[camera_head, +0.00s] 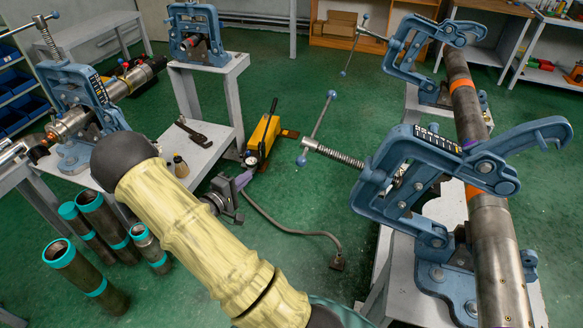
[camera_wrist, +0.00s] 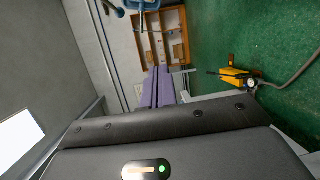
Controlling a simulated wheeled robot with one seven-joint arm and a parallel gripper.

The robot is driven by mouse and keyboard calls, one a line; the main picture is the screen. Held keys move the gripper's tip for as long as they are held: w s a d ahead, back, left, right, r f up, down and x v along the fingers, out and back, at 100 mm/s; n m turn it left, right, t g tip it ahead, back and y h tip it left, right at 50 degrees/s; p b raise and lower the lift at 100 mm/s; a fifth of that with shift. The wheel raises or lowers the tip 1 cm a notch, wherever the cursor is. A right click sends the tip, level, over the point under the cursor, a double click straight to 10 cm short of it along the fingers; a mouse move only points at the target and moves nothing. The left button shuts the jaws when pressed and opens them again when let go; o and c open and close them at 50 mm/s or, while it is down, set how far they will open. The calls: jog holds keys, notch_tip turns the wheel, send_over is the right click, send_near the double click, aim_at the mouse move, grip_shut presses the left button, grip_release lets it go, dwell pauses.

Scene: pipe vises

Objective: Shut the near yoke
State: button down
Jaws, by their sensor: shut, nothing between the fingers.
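The near yoke (camera_head: 405,165) is the blue frame of the front right vise. It is tipped over to the left, open, with its screw and long handle (camera_head: 319,125) pointing up-left. Its curved hook (camera_head: 535,135) sticks out to the right above the pipe. A steel pipe (camera_head: 497,255) lies in the vise base (camera_head: 440,285). My gripper (camera_head: 242,180) is well left of this vise, over the floor. Its purple fingers (camera_wrist: 155,88) are together and empty in the wrist view, where the near yoke cannot be made out.
A far vise (camera_head: 420,55) on the same pipe also has its yoke tipped open. A yellow hand pump (camera_head: 263,135) with a hose is on the floor. Several teal-ended pipes (camera_head: 75,265) stand at lower left.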

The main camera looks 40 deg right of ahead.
jog(key=s+a+n+g+h, duration=0.1)
jog(key=s+g+h, duration=0.6)
jog(key=shift+a+r+b, duration=0.15)
jog(key=shift+a+b, duration=0.2)
jog(key=shift+b, duration=0.1)
jog(key=s+a+r+p+x, duration=0.1)
jog(key=p+x, duration=0.4)
jog(key=x, duration=0.8)
jog(key=shift+s+n, duration=0.3)
jog(key=shift+s, duration=0.45)
jog(key=shift+r, duration=0.2)
